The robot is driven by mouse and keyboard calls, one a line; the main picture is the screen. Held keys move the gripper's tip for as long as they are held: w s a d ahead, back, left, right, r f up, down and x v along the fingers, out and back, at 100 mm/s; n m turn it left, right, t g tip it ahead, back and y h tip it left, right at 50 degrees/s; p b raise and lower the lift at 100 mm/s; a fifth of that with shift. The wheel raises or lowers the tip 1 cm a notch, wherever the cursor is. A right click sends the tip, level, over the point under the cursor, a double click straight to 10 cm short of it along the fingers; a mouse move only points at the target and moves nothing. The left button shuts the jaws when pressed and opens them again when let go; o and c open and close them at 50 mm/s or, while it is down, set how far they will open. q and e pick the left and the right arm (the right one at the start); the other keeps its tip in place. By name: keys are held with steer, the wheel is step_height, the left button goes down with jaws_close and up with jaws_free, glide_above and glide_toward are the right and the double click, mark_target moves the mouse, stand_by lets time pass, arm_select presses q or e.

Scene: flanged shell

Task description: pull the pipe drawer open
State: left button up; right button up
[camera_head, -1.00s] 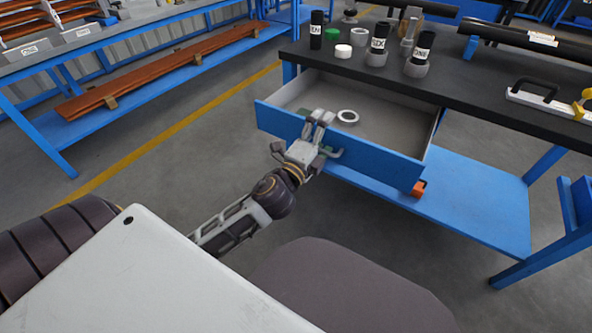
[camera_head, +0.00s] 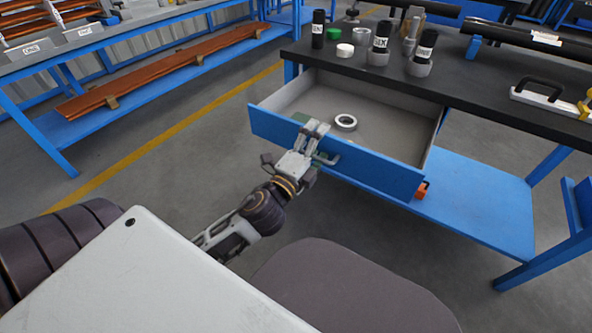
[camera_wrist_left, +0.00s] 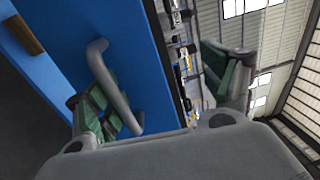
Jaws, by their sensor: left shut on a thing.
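The pipe drawer (camera_head: 385,176) has a blue front and a grey inside, and it is pulled well out from under the black bench top. A white ring (camera_head: 345,122) lies on its floor. Part of the handle is hidden by the gripper. My right gripper is not in view.
Black pipe pieces (camera_head: 379,45), a white cap (camera_head: 345,50) and a green cap (camera_head: 334,34) stand on the black bench top (camera_head: 460,85). A blue lower shelf (camera_head: 480,200) lies below the drawer. The floor left of the drawer is clear.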

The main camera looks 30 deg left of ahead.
arm_select(q)
steer(key=shift+s+r+p, duration=0.25)
steer(key=shift+s+p, duration=0.05)
steer(key=shift+s, duration=0.45)
steer(key=c, duration=0.4)
steer(key=shift+s+a+f+p, duration=0.15)
steer(key=shift+s+p, duration=0.75)
steer(key=shift+s, duration=0.8)
steer(key=c, duration=0.3)
steer(key=shift+s+f, duration=0.15)
steer(key=shift+s, duration=0.05)
steer(key=shift+s+f+p, duration=0.1)
steer(key=shift+s+p, duration=0.35)
steer(key=shift+s, duration=0.05)
steer(key=shift+s+f, duration=0.3)
steer(key=shift+s, duration=0.2)
